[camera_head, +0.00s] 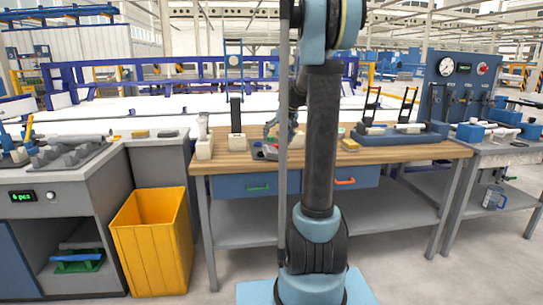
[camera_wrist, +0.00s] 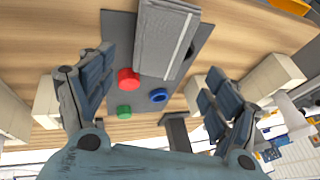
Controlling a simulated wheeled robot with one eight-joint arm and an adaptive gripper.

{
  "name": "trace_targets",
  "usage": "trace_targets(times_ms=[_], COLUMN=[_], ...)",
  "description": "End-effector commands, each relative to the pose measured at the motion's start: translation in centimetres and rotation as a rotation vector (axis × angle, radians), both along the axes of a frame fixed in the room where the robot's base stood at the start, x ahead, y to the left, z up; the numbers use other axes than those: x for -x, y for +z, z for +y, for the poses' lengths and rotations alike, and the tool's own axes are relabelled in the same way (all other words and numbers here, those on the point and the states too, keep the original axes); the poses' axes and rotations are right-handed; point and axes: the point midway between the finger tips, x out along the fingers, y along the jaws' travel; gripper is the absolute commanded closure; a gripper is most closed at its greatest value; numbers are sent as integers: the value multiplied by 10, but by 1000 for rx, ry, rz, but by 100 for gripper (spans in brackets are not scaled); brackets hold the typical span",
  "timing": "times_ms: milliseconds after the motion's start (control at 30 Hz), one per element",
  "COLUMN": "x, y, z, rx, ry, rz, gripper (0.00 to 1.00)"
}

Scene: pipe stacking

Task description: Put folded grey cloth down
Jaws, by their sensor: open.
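The folded grey cloth (camera_wrist: 167,36) shows in the wrist view as a grey block with a pale stripe. It appears to lie across a dark grey board (camera_wrist: 206,33) on the wooden workbench. My gripper (camera_wrist: 160,68) is open, with its two fingers spread wide apart and neither touching the cloth. The cloth is at the top of the picture, between and beyond the fingertips. In the head view my gripper (camera_head: 276,130) is low over the bench, partly behind my own arm. I cannot make out the cloth clearly there.
Red (camera_wrist: 128,78), blue (camera_wrist: 159,95) and green (camera_wrist: 124,112) round pieces lie beside the cloth. Pale blocks stand on both sides of my fingers. In the head view the wooden bench (camera_head: 215,165) also bears a yellow block (camera_head: 349,145). A yellow bin (camera_head: 152,245) stands at left.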

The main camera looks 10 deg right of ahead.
Motion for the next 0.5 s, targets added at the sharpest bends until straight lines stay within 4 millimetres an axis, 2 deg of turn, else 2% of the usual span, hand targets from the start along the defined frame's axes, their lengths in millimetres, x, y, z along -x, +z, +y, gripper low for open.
trace_targets(times_ms=[267, 500], x=[-7, -20], y=[-16, -42], z=[5, 11], rx=[0, 0], ry=[1, 0], rz=[0, 0], gripper=[18, 18])
